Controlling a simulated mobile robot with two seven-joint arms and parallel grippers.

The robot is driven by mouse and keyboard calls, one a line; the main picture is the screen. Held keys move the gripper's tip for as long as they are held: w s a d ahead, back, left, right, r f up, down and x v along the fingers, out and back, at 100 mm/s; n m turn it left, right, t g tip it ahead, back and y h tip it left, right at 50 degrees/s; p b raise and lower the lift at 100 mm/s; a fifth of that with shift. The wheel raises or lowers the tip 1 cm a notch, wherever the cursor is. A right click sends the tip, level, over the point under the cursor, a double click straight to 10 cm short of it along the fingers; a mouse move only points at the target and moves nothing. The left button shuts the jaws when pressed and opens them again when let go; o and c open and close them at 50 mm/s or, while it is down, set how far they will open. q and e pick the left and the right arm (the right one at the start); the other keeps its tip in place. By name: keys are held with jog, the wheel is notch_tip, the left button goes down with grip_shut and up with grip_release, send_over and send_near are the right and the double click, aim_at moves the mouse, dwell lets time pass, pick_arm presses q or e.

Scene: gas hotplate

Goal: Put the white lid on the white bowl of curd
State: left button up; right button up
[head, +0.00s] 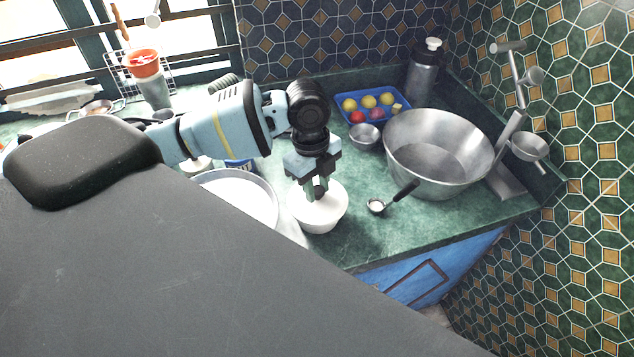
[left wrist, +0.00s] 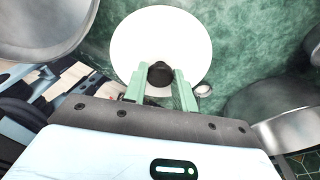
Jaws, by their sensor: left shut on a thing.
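My left gripper (head: 316,190) is shut on the dark knob (left wrist: 161,74) of the white lid (head: 335,200). In the left wrist view the lid (left wrist: 165,35) is a round white disc beyond the green fingers (left wrist: 158,85). The white bowl (head: 320,228) is directly below the lid in the head view, on the green counter. The lid covers the bowl's opening, so the curd is hidden. I cannot tell whether the lid rests on the rim or hangs just above it. My right gripper is not in view.
A wide metal pan (head: 272,192) with white contents stands close to the left of the bowl. A ladle (head: 376,207) and a large steel basin (head: 440,150) are to the right. A blue tray (head: 345,99) of fruit and a small steel bowl (head: 365,137) are behind.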

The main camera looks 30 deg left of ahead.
pick_arm(q)
jog(key=shift+f, duration=0.25)
jog(key=o, duration=1)
jog(key=shift+o, duration=0.2)
jog(key=shift+r, duration=0.1)
jog(key=r, duration=0.5)
jog(key=a+r, duration=0.1)
jog(key=r, duration=0.1)
jog(key=shift+w+r, duration=0.1)
jog(key=shift+r, duration=0.25)
